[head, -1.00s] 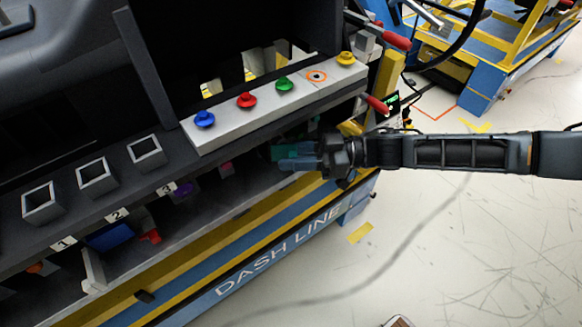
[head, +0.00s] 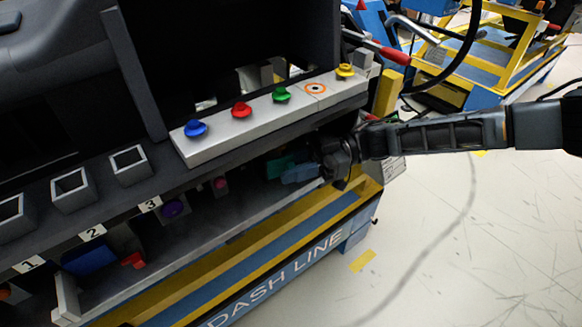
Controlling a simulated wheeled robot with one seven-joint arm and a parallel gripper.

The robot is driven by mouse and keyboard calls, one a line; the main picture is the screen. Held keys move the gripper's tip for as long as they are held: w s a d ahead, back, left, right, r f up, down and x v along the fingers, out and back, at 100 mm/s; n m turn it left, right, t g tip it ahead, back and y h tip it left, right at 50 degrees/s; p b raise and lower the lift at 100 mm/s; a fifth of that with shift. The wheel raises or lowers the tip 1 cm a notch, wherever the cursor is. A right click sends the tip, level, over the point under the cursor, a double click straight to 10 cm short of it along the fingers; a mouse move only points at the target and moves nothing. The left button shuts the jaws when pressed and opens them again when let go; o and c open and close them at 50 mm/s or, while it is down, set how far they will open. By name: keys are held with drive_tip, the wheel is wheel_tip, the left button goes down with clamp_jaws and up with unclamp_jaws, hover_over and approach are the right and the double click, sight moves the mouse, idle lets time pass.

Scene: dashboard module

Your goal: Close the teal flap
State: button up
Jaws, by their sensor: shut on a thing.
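The teal flap (head: 278,166) is a small dark teal piece in the shadow under the button panel, on the lower ledge of the dashboard. My gripper (head: 298,173) reaches in from the right, with its bluish fingers at the flap. The fingers are shut on the flap. The fingers hide part of it, and the shadow hides its hinge and its exact angle.
The button panel (head: 262,127) with blue, red, green and yellow knobs overhangs my gripper. Left along the ledge are a pink knob (head: 220,184), a purple knob (head: 174,208) and a blue block (head: 90,258). Open floor (head: 470,240) lies to the right.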

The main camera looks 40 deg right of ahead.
drive_tip(key=shift+s+f, duration=0.1)
drive_tip(key=o, duration=0.8)
drive_tip(key=shift+o, duration=0.4)
drive_tip(key=shift+d+r, duration=0.1)
drive_tip(key=shift+r, duration=0.1)
